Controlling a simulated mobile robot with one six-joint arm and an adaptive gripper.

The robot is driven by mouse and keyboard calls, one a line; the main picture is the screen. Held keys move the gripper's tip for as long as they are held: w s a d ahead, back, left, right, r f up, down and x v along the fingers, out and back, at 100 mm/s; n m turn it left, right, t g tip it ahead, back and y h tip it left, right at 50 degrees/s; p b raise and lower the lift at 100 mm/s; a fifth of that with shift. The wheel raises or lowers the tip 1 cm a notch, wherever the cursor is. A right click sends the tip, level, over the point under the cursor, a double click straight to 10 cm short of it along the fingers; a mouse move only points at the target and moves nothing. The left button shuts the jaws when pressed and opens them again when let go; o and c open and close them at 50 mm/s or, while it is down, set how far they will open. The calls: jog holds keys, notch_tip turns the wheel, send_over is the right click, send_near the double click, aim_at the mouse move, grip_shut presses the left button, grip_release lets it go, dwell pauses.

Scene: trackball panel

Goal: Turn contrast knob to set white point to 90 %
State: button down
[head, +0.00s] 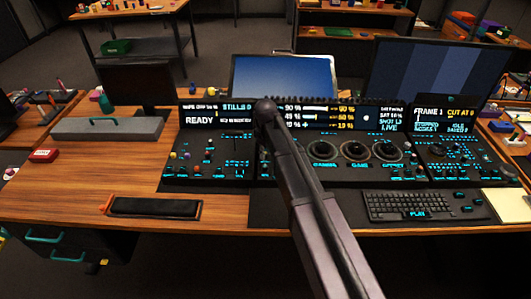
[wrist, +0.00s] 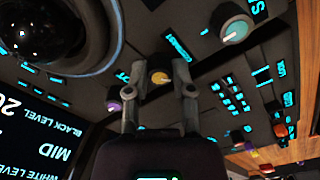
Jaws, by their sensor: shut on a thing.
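In the wrist view a small knob with a yellow cap (wrist: 159,77) stands between my fingertips, beside a cyan label that appears to read CONTRAST. My gripper (wrist: 159,79) is shut on this knob, one finger on each side. In the head view my arm covers the knob and my gripper. The middle screen (head: 318,115) shows percent rows with small bars; the top row appears to read 90 %, but the arm hides its left part. In the wrist view part of a screen (wrist: 35,135) shows BLACK LEVEL, MID and WHITE LEVEL, cut off at the edge.
A teal-capped knob (wrist: 235,28) and a purple knob (wrist: 114,105) stand near my fingers. A large dark trackball (wrist: 45,25) is at the upper left of the wrist view. A keyboard (head: 410,205) lies before the panel. Bare desk (head: 100,205) is at left.

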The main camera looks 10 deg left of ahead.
jog(key=shift+s+n, duration=0.1)
jog(key=shift+n, duration=0.5)
jog(key=shift+c, duration=2.4)
grip_release()
